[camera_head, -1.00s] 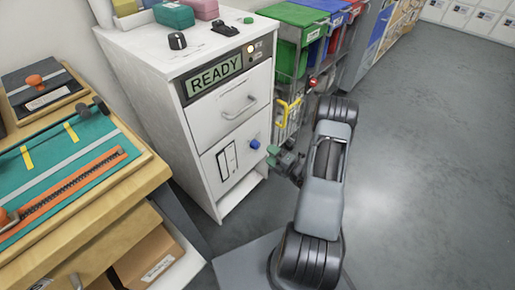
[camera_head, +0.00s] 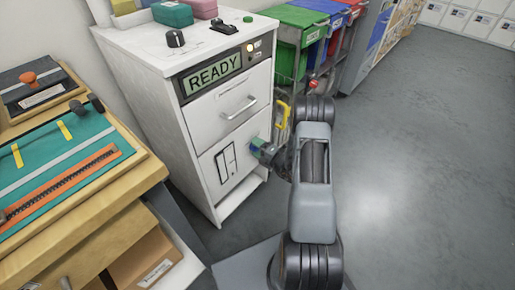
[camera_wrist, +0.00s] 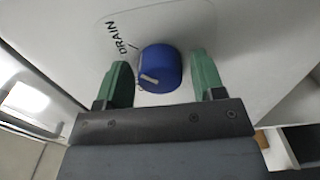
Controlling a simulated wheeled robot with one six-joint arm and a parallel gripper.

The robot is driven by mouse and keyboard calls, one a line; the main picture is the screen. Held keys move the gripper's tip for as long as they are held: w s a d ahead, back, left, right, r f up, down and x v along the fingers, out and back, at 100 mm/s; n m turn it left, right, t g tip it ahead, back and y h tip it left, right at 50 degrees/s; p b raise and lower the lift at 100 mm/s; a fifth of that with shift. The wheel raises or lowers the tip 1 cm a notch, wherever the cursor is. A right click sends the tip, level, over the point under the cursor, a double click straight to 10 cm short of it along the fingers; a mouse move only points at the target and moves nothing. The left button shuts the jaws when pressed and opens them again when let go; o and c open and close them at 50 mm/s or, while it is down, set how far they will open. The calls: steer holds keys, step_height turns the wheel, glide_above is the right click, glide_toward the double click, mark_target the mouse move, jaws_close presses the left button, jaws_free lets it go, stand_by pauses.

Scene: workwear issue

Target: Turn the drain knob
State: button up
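The blue drain knob (camera_wrist: 160,68) sits on the white front panel under the printed word DRAIN, with a pale pointer mark on its face. In the wrist view my gripper (camera_wrist: 165,80) is open, with one green finger on each side of the knob. A gap shows between each finger and the knob, wider on the right. In the head view my gripper (camera_head: 262,149) is at the lower front of the white cabinet (camera_head: 202,135), and it mostly hides the knob there.
The cabinet's display reads READY (camera_head: 213,74), above a drawer with a handle (camera_head: 238,107). A yellow handle (camera_head: 283,114) and green, blue and red bins (camera_head: 300,34) stand just right of the cabinet. A wooden bench (camera_head: 128,200) is at left. The floor (camera_head: 420,170) at right is clear.

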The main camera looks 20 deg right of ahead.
steer(key=c, duration=0.8)
steer(key=shift+o, duration=0.2)
steer(key=shift+n, duration=0.4)
steer(key=n, duration=0.3)
steer(key=shift+n, duration=0.4)
steer(key=n, duration=0.4)
steer(key=shift+n, duration=0.3)
steer(key=n+b, duration=0.1)
steer(key=n, duration=0.3)
steer(key=shift+f, duration=0.1)
steer(key=shift+n+b, duration=0.9)
steer(key=shift+n, duration=1.5)
